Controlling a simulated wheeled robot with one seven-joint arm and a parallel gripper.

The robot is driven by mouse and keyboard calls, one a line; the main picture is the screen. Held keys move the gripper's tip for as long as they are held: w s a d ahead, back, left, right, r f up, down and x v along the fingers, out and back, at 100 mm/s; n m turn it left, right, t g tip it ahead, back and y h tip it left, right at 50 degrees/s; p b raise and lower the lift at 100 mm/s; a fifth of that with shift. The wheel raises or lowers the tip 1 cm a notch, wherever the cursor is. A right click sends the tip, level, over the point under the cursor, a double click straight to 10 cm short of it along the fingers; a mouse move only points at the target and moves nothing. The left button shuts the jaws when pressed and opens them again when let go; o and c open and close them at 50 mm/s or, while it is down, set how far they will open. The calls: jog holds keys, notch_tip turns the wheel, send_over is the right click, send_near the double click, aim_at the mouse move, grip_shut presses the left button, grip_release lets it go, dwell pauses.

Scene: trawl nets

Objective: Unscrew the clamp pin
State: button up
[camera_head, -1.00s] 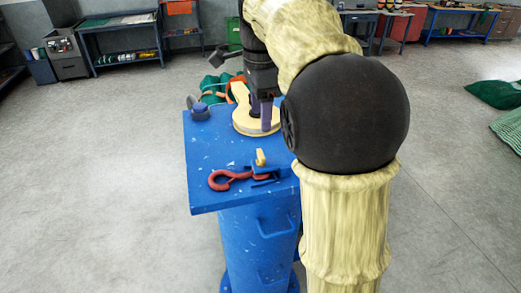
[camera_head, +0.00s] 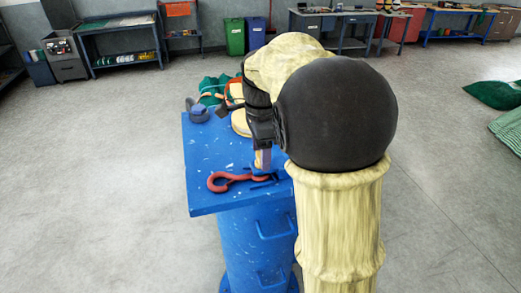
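A red hook (camera_head: 222,181) lies on the blue stand top (camera_head: 206,150), near its front edge. Its right end meets a small blue clamp (camera_head: 262,181) fixed on the top. My gripper (camera_head: 262,164) points down right at the clamp, its fingertips at the place of the yellow pin. The pin is now hidden or merged with the fingers, so I cannot tell whether they touch it or are closed on it.
A dark and blue-grey tool (camera_head: 198,110) sits at the stand's back left corner. A cream round piece (camera_head: 240,123) lies behind my arm, with green and orange items beyond. My arm covers the stand's right side.

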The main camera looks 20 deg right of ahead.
jog(key=c, duration=1)
jog(key=shift+o, duration=0.2)
jog(key=shift+n, duration=0.3)
